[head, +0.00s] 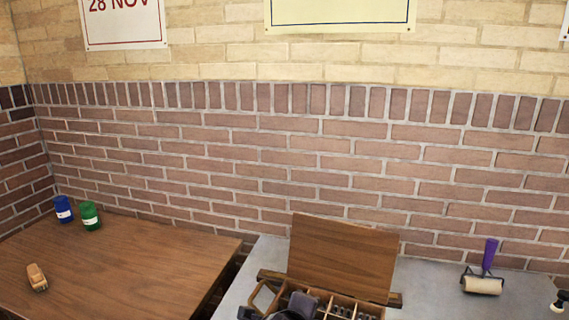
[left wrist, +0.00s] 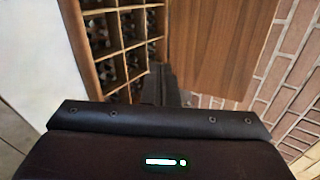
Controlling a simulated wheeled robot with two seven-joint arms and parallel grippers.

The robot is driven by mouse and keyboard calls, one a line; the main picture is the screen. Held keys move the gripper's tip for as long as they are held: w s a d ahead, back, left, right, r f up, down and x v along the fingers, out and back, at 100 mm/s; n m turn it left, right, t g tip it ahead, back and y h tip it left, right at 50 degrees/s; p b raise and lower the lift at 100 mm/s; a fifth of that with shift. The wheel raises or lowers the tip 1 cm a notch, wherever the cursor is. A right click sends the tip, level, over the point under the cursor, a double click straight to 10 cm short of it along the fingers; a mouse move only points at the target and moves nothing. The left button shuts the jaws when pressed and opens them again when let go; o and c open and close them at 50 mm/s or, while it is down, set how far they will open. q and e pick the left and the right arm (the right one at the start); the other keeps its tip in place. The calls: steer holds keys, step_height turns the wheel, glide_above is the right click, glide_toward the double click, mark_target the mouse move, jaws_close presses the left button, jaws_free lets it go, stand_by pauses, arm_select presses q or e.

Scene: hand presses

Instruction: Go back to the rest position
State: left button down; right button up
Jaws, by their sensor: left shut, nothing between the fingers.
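My left gripper (left wrist: 160,85) shows in the left wrist view, with its dark fingers together and nothing between them. It is over or beside an open wooden case (left wrist: 85,60) with several compartments holding small dark pieces. I cannot tell the exact gap between the fingers and the case. In the head view the case's raised wooden lid (head: 343,257) stands at the bottom centre. Dark shapes at the case's left front partly cover its compartments, and I cannot clearly tell which are gripper parts. My right gripper is in neither view.
A grey table (head: 425,290) holds the case and a roller (head: 483,284) with a purple handle. A brown wooden table (head: 120,265) at left carries a blue can (head: 63,209), a green can (head: 90,216) and a small wooden object (head: 37,278). A brick wall (head: 300,150) stands behind.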

arm_select(q)
steer(key=s+a+f+n+g+y, duration=0.25)
steer(key=s+a+f+n, duration=0.25)
steer(key=s+a+n, duration=0.65)
steer(key=s+a+f+n+g+y, duration=0.1)
steer(key=s+a+f+n+g, duration=0.3)
steer(key=s+a+n, duration=0.75)
steer(key=s+a+f+m+g, duration=0.1)
steer(key=s+f, duration=0.1)
steer(key=f, duration=1.4)
steer(key=s+a+f+m, duration=0.1)
steer(key=f, duration=1.5)
steer(key=s+a+f+g, duration=0.1)
steer(key=s+a+f, duration=0.2)
steer(key=s+f, duration=1.3)
steer(key=s, duration=0.2)
steer(key=shift+s+f, duration=0.25)
steer(key=shift+s, duration=0.1)
